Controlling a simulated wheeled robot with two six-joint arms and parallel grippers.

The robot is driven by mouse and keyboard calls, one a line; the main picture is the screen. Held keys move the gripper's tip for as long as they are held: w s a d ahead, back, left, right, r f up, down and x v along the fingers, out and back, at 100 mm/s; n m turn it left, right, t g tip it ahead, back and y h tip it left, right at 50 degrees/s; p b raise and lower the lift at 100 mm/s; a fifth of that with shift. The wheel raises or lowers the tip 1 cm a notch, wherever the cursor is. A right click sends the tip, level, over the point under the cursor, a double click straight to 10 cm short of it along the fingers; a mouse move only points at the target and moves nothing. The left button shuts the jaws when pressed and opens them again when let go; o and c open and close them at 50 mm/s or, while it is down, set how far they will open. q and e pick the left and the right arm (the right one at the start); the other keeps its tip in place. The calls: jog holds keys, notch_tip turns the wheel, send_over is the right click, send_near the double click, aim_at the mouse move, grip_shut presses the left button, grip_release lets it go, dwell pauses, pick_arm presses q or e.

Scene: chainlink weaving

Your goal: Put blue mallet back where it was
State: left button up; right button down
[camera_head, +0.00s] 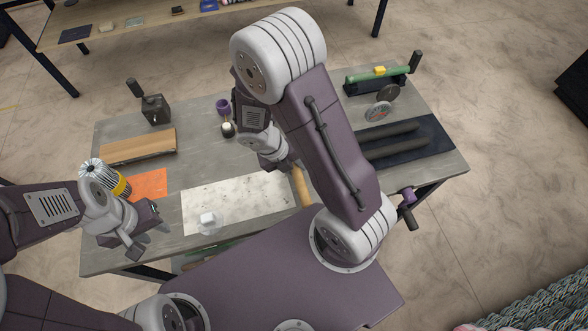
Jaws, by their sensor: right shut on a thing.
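My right arm comes down over the middle of the table. My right gripper (291,166) is near the right end of the white speckled sheet, shut on a tan wooden handle (301,187). No blue head shows on this handle; my arm hides much of that spot, so I cannot confirm that it is the blue mallet. My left gripper (142,236) is over the table's front left edge, its fingers apart and nothing seen between them.
A white cube (208,218) sits on the white sheet (232,199). A wooden board (138,147), an orange sheet (149,184) and a dark crank block (155,109) are at left. A dark mat (425,133) with dark rods and a green tool (377,76) are at right.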

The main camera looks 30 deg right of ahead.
jog(key=shift+s+d+f, duration=0.15)
jog(key=shift+d+f, duration=0.05)
jog(key=shift+d, duration=0.1)
jog(key=c, duration=1.5)
grip_release()
pick_arm(q)
jog(key=shift+d, duration=0.1)
pick_arm(e)
jog(key=shift+o, duration=0.2)
jog(key=shift+a, duration=0.15)
pick_arm(q)
jog(key=shift+s, duration=0.1)
